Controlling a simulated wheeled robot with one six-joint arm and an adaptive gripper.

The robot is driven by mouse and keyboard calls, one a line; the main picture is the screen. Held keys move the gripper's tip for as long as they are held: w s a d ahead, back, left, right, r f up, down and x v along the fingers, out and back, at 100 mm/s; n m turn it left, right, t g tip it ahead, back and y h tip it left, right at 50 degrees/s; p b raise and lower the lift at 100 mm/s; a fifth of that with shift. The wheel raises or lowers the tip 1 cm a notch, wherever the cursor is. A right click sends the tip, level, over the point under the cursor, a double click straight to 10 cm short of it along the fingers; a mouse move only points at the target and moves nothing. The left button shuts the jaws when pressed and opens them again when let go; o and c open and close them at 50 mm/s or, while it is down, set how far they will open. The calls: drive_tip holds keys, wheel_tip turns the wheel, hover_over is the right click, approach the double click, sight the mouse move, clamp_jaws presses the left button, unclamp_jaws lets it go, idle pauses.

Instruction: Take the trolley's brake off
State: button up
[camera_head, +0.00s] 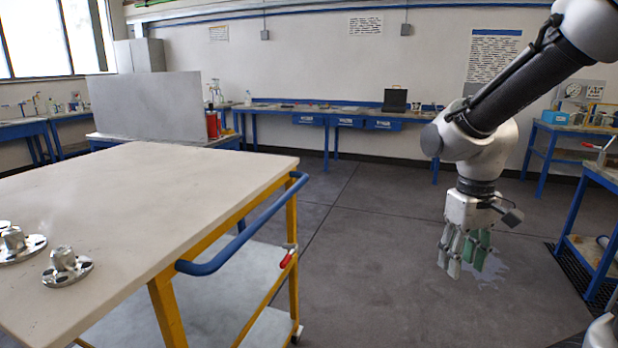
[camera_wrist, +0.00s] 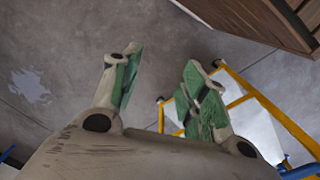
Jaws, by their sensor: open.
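The trolley (camera_head: 150,190) has a pale top, a yellow frame and a blue push handle (camera_head: 240,238) on its right end. A small red-gripped lever (camera_head: 288,257), which looks like the brake, sits at the right yellow leg, below the handle. My gripper (camera_head: 464,258) hangs fingers-down over the floor, well to the right of the trolley and apart from it. Its green-padded fingers are spread and empty, also in the wrist view (camera_wrist: 160,85). There, part of the trolley's yellow frame (camera_wrist: 239,102) shows at the right. I cannot make out the lever clearly there.
Metal flanged parts (camera_head: 67,268) stand on the trolley top at left. A blue-legged bench (camera_head: 595,170) is at the right edge. A long bench (camera_head: 330,112) lines the back wall. The floor (camera_head: 370,250) between trolley and gripper is clear. A brown slatted thing (camera_wrist: 262,18) shows in the wrist view.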

drive_tip(key=s+d+r+m+t, duration=0.2)
drive_tip(key=s+d+r+t, duration=0.2)
drive_tip(key=s+r, duration=0.5)
drive_tip(key=d+r, duration=0.1)
drive_tip(key=d, duration=0.1)
drive_tip(key=shift+d+m+t, duration=0.3)
drive_tip(key=shift+m, duration=0.1)
